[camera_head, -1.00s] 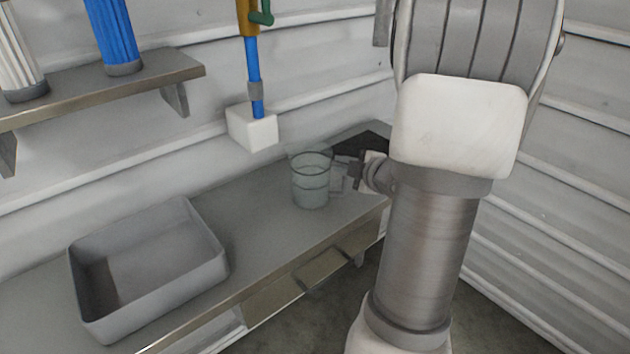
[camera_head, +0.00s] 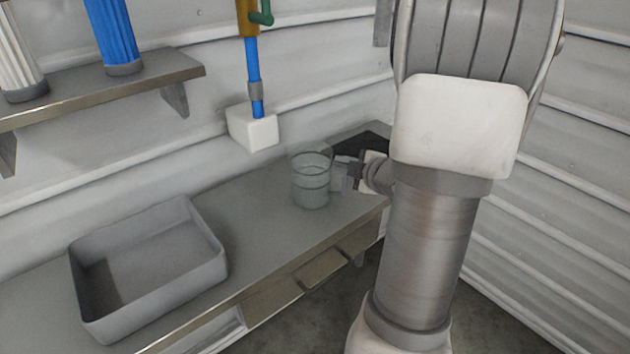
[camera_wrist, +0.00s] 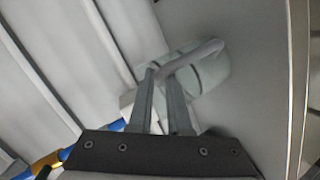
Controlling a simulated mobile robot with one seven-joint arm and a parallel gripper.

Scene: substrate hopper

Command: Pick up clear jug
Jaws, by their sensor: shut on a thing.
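The clear jug (camera_head: 311,182) is a see-through, greenish cylinder standing upright at the right part of the grey counter (camera_head: 262,215) in the head view. In the wrist view the jug (camera_wrist: 211,72) lies beyond the fingertips, with its curved handle passing between them. My gripper (camera_head: 341,176) reaches in from the right, at the jug's right side. It is shut on the jug's handle, as the wrist view of my gripper (camera_wrist: 166,80) shows. I cannot tell whether the jug's base touches the counter.
A grey open bin (camera_head: 205,232) stands on the counter to the left. A blue pipe (camera_head: 253,75) runs down into a white block (camera_head: 252,128) on the wall behind the jug. A shelf (camera_head: 150,74) holds blue and white cylinders at upper left. A dark panel (camera_head: 362,146) lies behind my gripper.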

